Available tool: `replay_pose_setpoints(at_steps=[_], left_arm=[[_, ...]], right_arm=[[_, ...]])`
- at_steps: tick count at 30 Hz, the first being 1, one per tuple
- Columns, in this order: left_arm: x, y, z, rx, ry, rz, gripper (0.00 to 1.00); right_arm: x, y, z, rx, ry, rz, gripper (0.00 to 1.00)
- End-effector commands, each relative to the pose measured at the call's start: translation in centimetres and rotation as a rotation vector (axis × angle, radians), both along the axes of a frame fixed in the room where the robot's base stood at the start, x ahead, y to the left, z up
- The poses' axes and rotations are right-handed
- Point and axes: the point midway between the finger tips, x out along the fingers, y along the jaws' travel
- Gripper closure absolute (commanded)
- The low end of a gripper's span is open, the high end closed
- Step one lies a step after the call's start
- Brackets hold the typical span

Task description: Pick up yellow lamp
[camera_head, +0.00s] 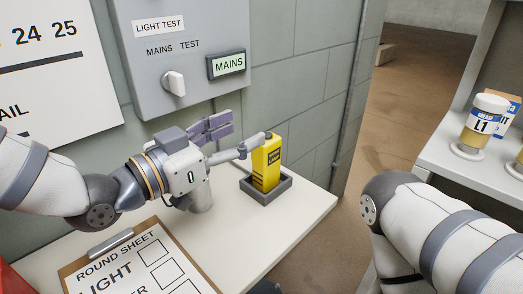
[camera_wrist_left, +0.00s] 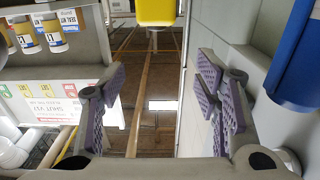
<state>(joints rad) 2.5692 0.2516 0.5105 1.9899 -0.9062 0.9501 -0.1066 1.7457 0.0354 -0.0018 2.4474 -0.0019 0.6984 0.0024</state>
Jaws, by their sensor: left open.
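The yellow lamp (camera_head: 267,165) stands upright in a square grey holder (camera_head: 286,188) on the white bench. My left gripper (camera_head: 238,133) is open, to the left of the lamp. One finger reaches toward the lamp's top left edge; I cannot tell whether it touches. The other finger, with purple pads, is further back near the wall. In the left wrist view the open fingers (camera_wrist_left: 163,78) have nothing between them. A yellow body (camera_wrist_left: 156,12), apparently the lamp, shows at the top edge, cut off. My right gripper is out of view; only its arm shows.
A clipboard (camera_head: 135,268) marked ROUND SHEET lies on the bench in front. A grey wall box (camera_head: 182,50) with a knob and MAINS label hangs behind my left gripper. A shelf (camera_head: 440,150) with a jar (camera_head: 484,122) labelled L1 is on the right. Floor lies between.

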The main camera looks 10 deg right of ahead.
Motion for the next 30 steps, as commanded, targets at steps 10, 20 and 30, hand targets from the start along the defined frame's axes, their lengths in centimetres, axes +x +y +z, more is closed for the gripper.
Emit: replay_pose_setpoints(at_steps=[10, 20, 30], left_arm=[[0.8, -1.2, -6.2, 0.001, 0.003, -0.001, 0.43], [3.9, -6.0, -6.2, 0.001, 0.006, 0.0, 0.43], [4.1, -6.3, -6.0, 0.001, 0.006, 0.0, 0.64]], right_arm=[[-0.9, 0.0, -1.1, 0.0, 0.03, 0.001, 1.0], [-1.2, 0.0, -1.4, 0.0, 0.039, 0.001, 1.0], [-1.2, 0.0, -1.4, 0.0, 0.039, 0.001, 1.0]])
